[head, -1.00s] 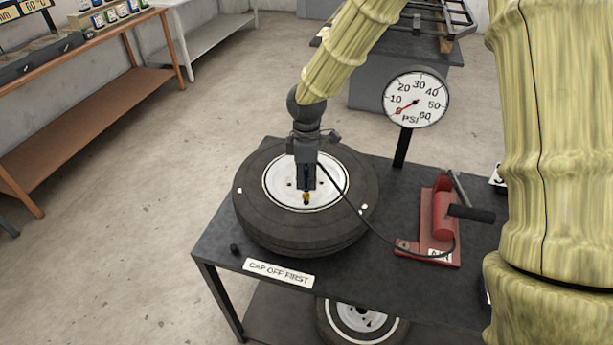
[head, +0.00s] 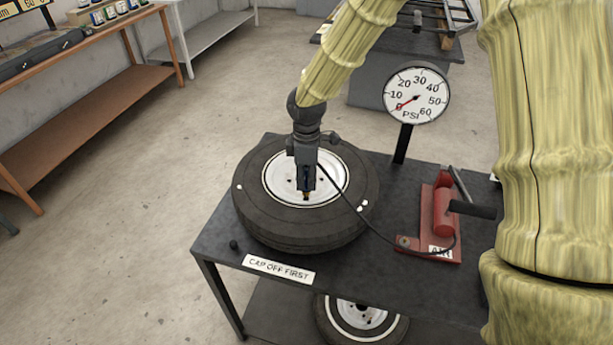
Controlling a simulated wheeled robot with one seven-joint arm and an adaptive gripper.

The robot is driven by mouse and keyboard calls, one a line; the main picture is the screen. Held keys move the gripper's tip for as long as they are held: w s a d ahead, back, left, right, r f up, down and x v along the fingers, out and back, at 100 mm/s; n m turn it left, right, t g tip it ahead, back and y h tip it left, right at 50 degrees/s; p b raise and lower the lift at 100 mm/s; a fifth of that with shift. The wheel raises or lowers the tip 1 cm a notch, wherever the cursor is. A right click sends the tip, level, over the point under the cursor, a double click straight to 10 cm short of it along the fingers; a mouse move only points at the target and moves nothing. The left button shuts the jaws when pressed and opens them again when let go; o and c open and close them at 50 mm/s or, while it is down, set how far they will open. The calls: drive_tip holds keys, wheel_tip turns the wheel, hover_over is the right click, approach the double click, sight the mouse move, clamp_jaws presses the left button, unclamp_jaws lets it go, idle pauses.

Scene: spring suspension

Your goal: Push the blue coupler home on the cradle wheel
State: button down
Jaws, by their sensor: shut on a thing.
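The cradle wheel (head: 255,215), a black tyre with a white hub, lies flat on the dark table. My gripper (head: 306,188) points straight down over the near part of the hub. A small brass piece (head: 306,197) shows just below the fingertips. The fingers hide most of the coupler and its meeting with the valve, so I cannot tell how far it is seated. A black hose (head: 345,197) runs from the gripper to the red pump.
The red pump (head: 440,222) stands on the table (head: 345,270) at right. Behind it, the PSI gauge (head: 416,95) reads near 0. A small black cap (head: 234,245) lies left of the "CAP OFF FIRST" label (head: 279,269). Another wheel (head: 361,318) is below.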

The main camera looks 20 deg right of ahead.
drive_tip(key=shift+f, duration=0.2)
drive_tip(key=c, duration=1.2)
unclamp_jaws()
drive_tip(key=shift+o, duration=0.2)
drive_tip(key=shift+r+p, duration=2.9)
drive_tip(key=shift+r, duration=0.6)
